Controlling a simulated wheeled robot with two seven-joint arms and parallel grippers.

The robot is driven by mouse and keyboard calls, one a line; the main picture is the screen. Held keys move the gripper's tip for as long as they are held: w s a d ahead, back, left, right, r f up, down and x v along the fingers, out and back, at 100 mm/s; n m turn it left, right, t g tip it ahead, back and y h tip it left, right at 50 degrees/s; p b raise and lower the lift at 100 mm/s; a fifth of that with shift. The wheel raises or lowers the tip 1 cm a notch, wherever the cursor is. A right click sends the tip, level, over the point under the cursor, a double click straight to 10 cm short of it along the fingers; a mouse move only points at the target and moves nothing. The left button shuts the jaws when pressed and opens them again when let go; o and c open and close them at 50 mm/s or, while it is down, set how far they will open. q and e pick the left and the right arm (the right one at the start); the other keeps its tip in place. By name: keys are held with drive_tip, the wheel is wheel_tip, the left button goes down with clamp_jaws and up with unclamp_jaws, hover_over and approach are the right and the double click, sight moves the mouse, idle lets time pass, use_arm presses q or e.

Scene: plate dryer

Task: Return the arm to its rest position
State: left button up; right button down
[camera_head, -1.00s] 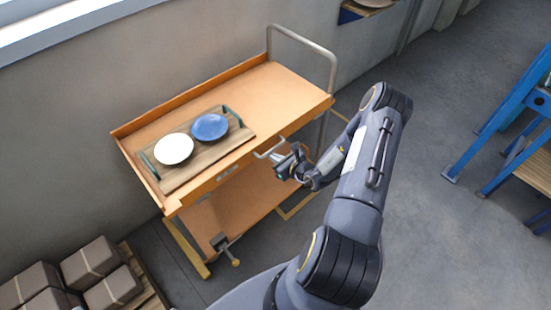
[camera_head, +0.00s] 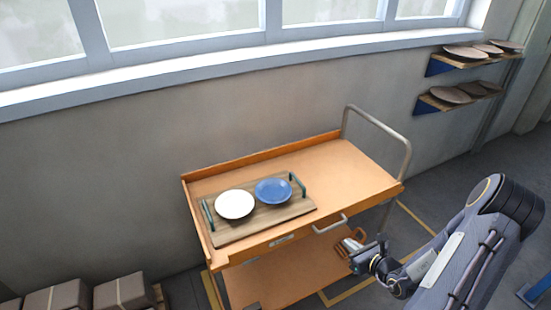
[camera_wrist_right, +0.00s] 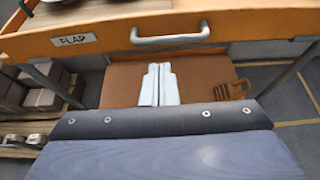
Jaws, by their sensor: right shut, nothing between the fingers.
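My right arm comes in from the lower right in the head view. Its gripper (camera_head: 350,248) is in front of the orange cart (camera_head: 335,175), below and to the right of the grey front handle (camera_head: 330,224), and apart from it. In the right wrist view the two pale fingers (camera_wrist_right: 158,85) are together with nothing between them. The cart's flap, labelled FLAP, and its handle (camera_wrist_right: 170,37) are ahead, above the fingertips in the picture; the flap looks shut. My left gripper is not in view.
A wooden tray (camera_head: 228,234) on the cart top holds a white plate (camera_head: 235,204) and a blue plate (camera_head: 273,191). A brown slotted item (camera_wrist_right: 229,90) is on the cart's lower shelf. Wall shelves (camera_head: 440,103) hold several plates. Boxes (camera_head: 122,292) are at lower left.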

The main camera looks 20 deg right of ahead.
drive_tip(key=shift+r, duration=0.1)
drive_tip(key=w+a+r+n+y, duration=0.2)
drive_tip(key=a+r+n+y, duration=0.4)
drive_tip(key=a+r+n, duration=0.5)
drive_tip(key=s+a+r+n+g+y, duration=0.3)
drive_tip(key=s+a+r+n+g, duration=0.35)
drive_tip(key=a+r+n, duration=0.4)
drive_tip(key=s+r+n+g+h, duration=0.1)
drive_tip(key=s+r+n+h, duration=0.1)
drive_tip(key=s+n+h, duration=0.4)
drive_tip(key=s+n, duration=0.5)
drive_tip(key=s, duration=0.2)
drive_tip(key=shift+s+n, duration=0.25)
drive_tip(key=shift+n, duration=0.1)
